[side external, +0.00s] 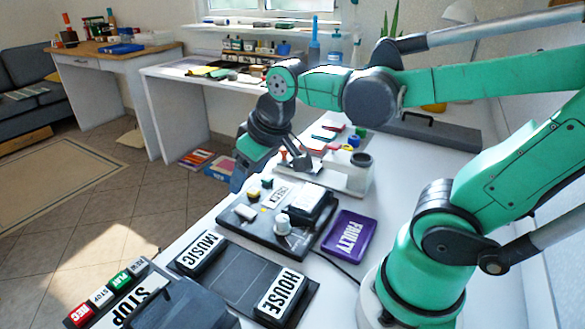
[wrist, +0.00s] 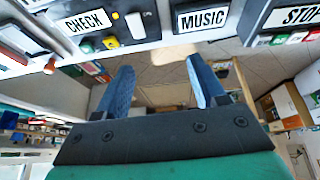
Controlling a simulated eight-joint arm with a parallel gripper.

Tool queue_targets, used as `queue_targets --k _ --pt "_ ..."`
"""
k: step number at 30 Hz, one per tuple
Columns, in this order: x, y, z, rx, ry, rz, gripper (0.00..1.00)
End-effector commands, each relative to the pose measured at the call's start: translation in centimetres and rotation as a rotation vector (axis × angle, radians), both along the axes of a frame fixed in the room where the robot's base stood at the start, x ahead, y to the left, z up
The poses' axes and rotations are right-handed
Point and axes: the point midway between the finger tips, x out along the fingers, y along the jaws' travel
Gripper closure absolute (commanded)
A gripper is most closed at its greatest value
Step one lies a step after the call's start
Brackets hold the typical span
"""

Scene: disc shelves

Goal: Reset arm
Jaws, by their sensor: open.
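My gripper (side external: 240,176) hangs from the green arm at the table's left edge, beyond the CHECK device (side external: 275,222), fingers pointing down. In the wrist view my gripper (wrist: 159,68) has its two blue fingers wide apart, with only floor and distant furniture seen between them. It is empty and apart from the devices. In the side view one finger is partly hidden behind the wrist.
The white table (side external: 345,285) holds a purple FAULTY box (side external: 348,235), a MUSIC and HOUSE panel (side external: 243,282), a STOP unit (side external: 165,305) and a grey-white stand (side external: 350,172). Small coloured items lie behind the stand. Tiled floor is open at the left.

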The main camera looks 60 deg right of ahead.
Motion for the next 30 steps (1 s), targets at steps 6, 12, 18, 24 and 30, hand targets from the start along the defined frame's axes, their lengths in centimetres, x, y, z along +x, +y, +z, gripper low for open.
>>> queue_targets --k 6,12,18,24,30 --pt "0.0 0.0 0.0 0.000 -0.001 0.000 0.37" --pt "-0.7 0.5 -0.1 0.006 -0.058 0.003 0.37" --pt "-1.5 1.3 -0.4 0.019 -0.164 0.007 0.37" --pt "-1.5 1.3 -0.4 0.021 -0.177 0.006 0.37" --pt "-1.5 1.3 -0.4 0.020 -0.176 0.006 0.37"
